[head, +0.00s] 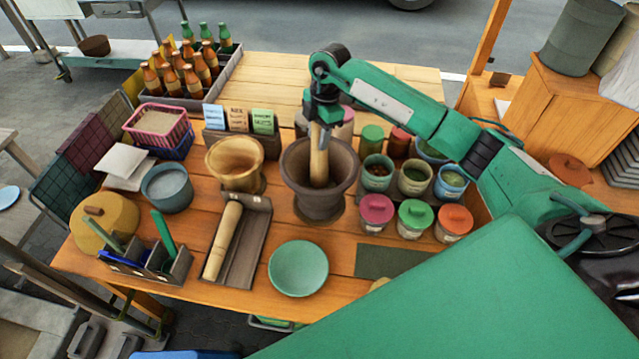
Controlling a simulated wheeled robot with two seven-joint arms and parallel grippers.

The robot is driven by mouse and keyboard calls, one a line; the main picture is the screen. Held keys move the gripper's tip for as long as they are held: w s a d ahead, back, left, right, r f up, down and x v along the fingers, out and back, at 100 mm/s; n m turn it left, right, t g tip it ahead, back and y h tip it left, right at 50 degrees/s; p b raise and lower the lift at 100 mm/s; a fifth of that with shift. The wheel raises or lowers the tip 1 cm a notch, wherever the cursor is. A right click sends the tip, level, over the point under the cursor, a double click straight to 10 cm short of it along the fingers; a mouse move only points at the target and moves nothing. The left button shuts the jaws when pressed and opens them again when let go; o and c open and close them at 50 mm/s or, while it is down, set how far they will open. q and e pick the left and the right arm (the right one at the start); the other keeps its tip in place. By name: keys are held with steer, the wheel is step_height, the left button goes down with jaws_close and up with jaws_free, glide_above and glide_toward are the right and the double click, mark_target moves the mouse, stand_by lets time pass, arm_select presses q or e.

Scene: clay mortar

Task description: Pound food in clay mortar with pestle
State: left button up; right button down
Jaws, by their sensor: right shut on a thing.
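The dark clay mortar (320,205) stands upright near the middle of the wooden table. My right gripper (322,128) is above it, shut on the upper end of a wooden pestle (319,165). The pestle is roughly upright and its lower end is inside the mortar's mouth. The mortar's wall hides the pestle's tip, and I cannot make out any food inside. A second wooden pestle (223,240) lies in a dark tray (248,250) to the left. A lighter brown mortar (234,165) stands left of the dark one. My left gripper is not in view.
A green plate (298,268) lies in front of the mortar. Lidded jars (376,213) and open pots crowd its right side. A bottle crate (225,78), pink basket (157,124) and utensil holder (160,262) stand left. The back of the table (275,75) has bare room.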

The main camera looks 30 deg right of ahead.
steer(key=shift+w+f, duration=0.1)
steer(key=shift+f, duration=0.05)
step_height(320, 180, down, 5)
steer(key=b, duration=0.3)
steer(key=shift+f, duration=0.15)
